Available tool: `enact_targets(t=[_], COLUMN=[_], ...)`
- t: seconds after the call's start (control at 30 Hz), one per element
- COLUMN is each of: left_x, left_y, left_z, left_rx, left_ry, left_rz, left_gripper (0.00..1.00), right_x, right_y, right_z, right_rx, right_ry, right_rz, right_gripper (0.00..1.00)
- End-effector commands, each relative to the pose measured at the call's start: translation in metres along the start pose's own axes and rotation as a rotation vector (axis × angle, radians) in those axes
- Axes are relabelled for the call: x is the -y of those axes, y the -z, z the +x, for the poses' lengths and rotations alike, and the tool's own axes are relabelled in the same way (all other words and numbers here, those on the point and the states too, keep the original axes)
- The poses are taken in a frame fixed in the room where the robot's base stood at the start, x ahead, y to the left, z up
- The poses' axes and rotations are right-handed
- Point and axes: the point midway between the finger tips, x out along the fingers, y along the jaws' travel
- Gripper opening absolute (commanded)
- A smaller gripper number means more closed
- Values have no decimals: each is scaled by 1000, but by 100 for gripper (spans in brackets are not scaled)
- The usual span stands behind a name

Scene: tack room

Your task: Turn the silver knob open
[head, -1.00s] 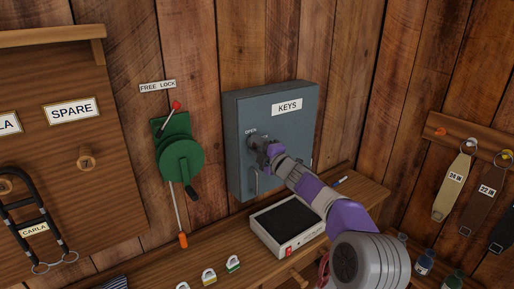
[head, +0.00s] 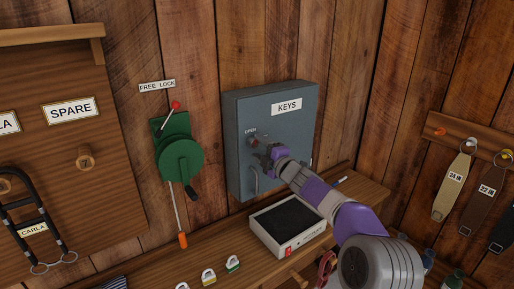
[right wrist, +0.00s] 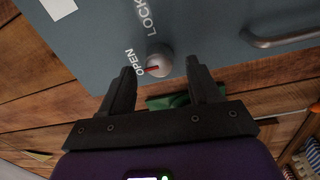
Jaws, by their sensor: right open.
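The silver knob (right wrist: 159,60) is on the face of the grey-blue KEYS cabinet (head: 299,140), beside the labels OPEN and LOCK. Its red pointer mark is on the side towards the word OPEN. In the head view the knob (head: 254,141) shows just below the OPEN label, up and left of my right gripper (head: 264,158). In the right wrist view my right gripper (right wrist: 160,72) is open, with the knob in line with the gap between its fingertips. Neither finger visibly grips the knob. My left gripper is in neither view.
A cabinet handle (right wrist: 285,37) is near the knob. A green crank winch (head: 180,158) is on the wall at left. Below the cabinet, a white box with a dark top (head: 259,236) and several small padlocks (head: 209,277) sit on the wooden shelf.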

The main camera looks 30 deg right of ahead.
Motion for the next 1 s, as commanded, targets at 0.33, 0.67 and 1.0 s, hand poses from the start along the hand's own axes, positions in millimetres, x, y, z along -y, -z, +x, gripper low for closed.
enact_targets(t=[0.33,0.67,1.0], left_x=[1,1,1], left_y=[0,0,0], left_z=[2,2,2], left_rx=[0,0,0], left_ry=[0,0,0], left_rz=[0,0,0], left_gripper=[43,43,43], right_x=[0,0,0], right_y=[-1,0,0], right_z=[-49,-55,-55], right_rx=[2,0,0], right_ry=[0,0,0], right_rz=[-1,-1,-1], right_gripper=[62,62,62])
